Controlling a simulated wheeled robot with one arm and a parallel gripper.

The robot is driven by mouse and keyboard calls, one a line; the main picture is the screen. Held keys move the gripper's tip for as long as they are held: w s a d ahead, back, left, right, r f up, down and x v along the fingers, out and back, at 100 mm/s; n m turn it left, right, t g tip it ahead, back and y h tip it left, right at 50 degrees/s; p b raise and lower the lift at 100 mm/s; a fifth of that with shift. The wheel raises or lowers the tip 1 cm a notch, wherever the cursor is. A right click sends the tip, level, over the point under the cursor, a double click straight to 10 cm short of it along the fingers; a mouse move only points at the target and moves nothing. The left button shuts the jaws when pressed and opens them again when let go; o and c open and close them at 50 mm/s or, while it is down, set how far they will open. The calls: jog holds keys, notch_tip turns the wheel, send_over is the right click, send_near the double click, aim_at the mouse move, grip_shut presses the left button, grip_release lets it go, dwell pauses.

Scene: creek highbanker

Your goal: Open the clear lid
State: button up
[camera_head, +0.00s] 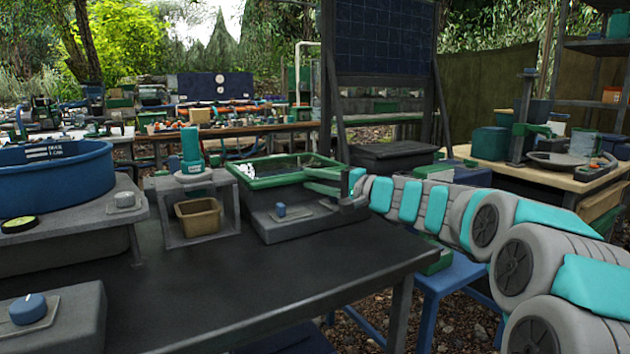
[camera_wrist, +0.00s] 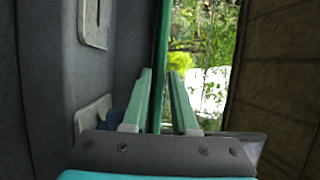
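The clear lid (camera_head: 287,166) is a glassy panel in a green frame on top of a grey box (camera_head: 290,222). It lies flat and looks closed. My gripper (camera_head: 310,178) is at the box's right front corner, beside the green frame. The wrist view shows my gripper (camera_wrist: 160,74) with its two pale green fingers apart. A green strip (camera_wrist: 161,40), seemingly the lid's frame, shows between and beyond them. I cannot tell whether the fingers touch it. The box's grey wall (camera_wrist: 45,60) fills the left of that view.
A blue knob (camera_head: 281,211) is on the box's front. Left of the box, a grey stand (camera_head: 202,236) holds a tan bin (camera_head: 198,216) and a teal bottle (camera_head: 191,150). A blue tub (camera_head: 55,185) is farther left. The dark tabletop (camera_head: 250,285) in front is clear.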

grip_shut()
dwell(1.2)
